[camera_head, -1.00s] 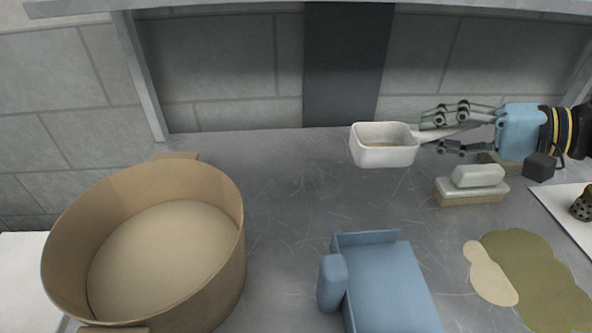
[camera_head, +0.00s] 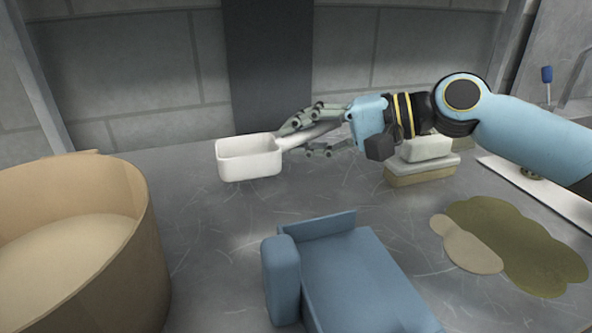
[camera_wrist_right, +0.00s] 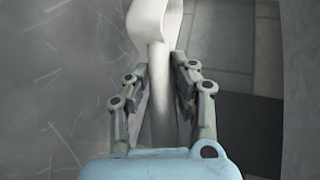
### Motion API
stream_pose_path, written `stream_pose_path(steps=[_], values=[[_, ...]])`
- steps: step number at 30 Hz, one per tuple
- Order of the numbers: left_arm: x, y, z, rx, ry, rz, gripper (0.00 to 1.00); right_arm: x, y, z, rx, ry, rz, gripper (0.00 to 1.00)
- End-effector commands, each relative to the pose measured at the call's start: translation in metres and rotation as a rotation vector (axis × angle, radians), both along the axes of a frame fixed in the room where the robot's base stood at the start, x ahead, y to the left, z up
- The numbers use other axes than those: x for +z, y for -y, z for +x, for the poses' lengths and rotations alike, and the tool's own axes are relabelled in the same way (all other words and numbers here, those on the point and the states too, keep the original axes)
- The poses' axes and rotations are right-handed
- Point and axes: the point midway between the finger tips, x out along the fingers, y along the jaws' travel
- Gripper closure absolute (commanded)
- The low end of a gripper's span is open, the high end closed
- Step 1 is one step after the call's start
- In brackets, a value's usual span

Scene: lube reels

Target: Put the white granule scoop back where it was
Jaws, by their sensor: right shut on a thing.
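The white granule scoop (camera_head: 248,160) has a rectangular bowl and a handle stretching right. It is above the back of the metal worktop, to the right of the tan tub (camera_head: 148,262). My right gripper (camera_head: 300,132) is shut on the scoop's handle, fingers on both sides. In the right wrist view the pale handle (camera_wrist_right: 160,85) runs between the fingers, and the bowl is mostly cut off at the top. What is in the bowl cannot be told. The tub holds a beige granule surface (camera_head: 60,250). My left gripper is not in view.
A blue dustpan-like object (camera_head: 355,275) lies at the front middle. A pale block on a tan base (camera_head: 420,172) is behind it to the right. An olive puddle (camera_head: 520,240) with a beige patch (camera_head: 465,248) is at right, near a white board (camera_head: 530,190). A wall closes the back.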

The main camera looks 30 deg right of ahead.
Motion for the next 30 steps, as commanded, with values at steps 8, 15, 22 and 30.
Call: stream_pose_path(steps=[8,15,22,30], values=[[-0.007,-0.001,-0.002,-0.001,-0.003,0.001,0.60,-0.021,-0.008,0.007,0.000,-0.005,0.001,1.00],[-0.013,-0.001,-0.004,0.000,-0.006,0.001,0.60,-0.046,-0.008,0.006,0.001,-0.002,-0.001,1.00],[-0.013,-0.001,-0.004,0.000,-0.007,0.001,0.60,-0.046,-0.008,0.006,0.001,-0.001,-0.002,1.00],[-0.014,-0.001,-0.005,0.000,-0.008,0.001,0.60,-0.049,-0.008,0.006,0.001,-0.001,-0.002,0.57]])
